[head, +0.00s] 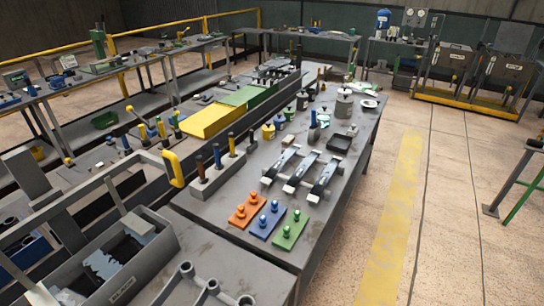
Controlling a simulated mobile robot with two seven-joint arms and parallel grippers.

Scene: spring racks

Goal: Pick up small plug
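Three small plates lie side by side near the front of the long workbench. The orange plate (247,208), the blue plate (268,218) and the green plate (291,229) each carry upright knobbed plugs of their own colour. An orange plug (253,198), a blue plug (274,206) and a green plug (297,215) stand at the far ends of their plates. I cannot tell which of them is the small plug. Neither of my grippers shows in the head view.
The grey workbench (220,214) has three metal clamp-like pieces (294,186) behind the plates. A holder with upright handled tools (216,175) stands left of them. A grey bin (122,262) is at the lower left. The floor (435,215) to the right is clear.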

